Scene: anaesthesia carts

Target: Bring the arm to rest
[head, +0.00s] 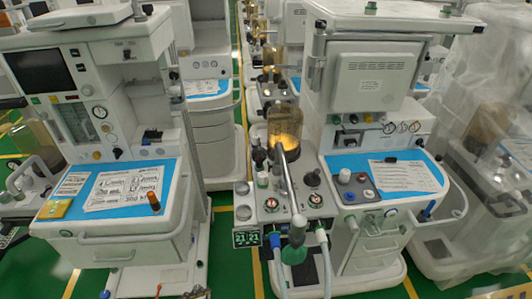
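My arm and my gripper cannot be made out in the head view. The nearest anaesthesia cart on the left (120,225) has a blue work surface with printed sheets (122,187), a yellow item (55,209) and an orange-brown cylinder (153,201) on it. The second near cart (365,225) stands right of centre, with a paper (403,175) on its blue surface. No gripper shows touching either cart.
Between the two carts stands a breathing unit (285,200) with hoses, knobs and a lit amber canister (286,125). A cart under clear plastic (495,140) fills the right side. More carts stand behind. Green floor with yellow lines (228,250) shows in the narrow gaps.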

